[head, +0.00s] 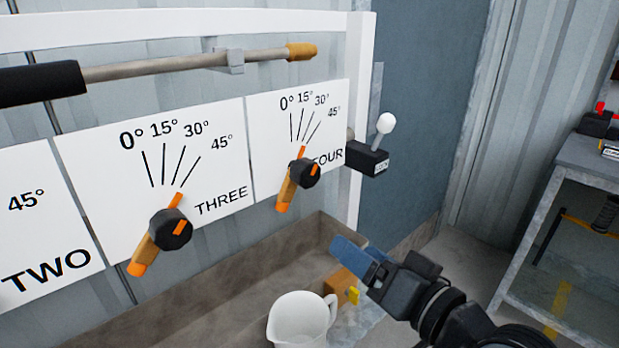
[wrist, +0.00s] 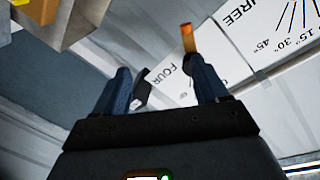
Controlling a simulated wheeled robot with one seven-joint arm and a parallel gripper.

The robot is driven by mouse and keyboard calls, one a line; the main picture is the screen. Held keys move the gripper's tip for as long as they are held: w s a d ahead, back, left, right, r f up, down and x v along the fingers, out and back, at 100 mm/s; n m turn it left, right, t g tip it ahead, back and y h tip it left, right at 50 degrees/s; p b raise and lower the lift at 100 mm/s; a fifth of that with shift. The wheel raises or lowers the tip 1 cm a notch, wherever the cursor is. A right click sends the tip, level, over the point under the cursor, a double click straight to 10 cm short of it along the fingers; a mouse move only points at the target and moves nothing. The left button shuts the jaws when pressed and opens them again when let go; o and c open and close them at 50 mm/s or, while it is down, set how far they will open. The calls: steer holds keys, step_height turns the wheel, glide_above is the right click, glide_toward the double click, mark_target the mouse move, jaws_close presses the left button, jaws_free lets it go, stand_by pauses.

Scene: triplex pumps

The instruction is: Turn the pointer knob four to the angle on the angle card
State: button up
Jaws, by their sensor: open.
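Pointer knob four (head: 304,172) has a black hub and an orange bar on the white plate marked FOUR (head: 270,140). Its bar tilts from lower left to upper right, its upper tip just below the 15° and 30° lines; I cannot tell the exact angle. In the wrist view an orange bar (wrist: 187,38), likely knob four's, runs behind the right finger, and its hub is hidden. My gripper (head: 352,255) has blue fingers, open and empty, lower right of knob four and apart from it. It also shows in the wrist view (wrist: 162,85). I see no separate angle card.
Knob three (head: 170,230) is on the plate to the left. A black switch box (head: 366,158) with a white-tipped lever is right of plate FOUR. Below are a trough (head: 230,270), a white jug (head: 298,320) and an orange block with a yellow knob (head: 342,285). A metal shelf (head: 585,165) stands right.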

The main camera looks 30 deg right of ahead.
steer(key=y, duration=0.2)
glide_toward(313, 174)
steer(key=d+x, duration=0.1)
steer(key=x, duration=0.2)
steer(key=shift+n+y, duration=0.3)
steer(key=x, duration=0.8)
steer(key=shift+a, duration=0.35)
steer(key=shift+c, duration=0.2)
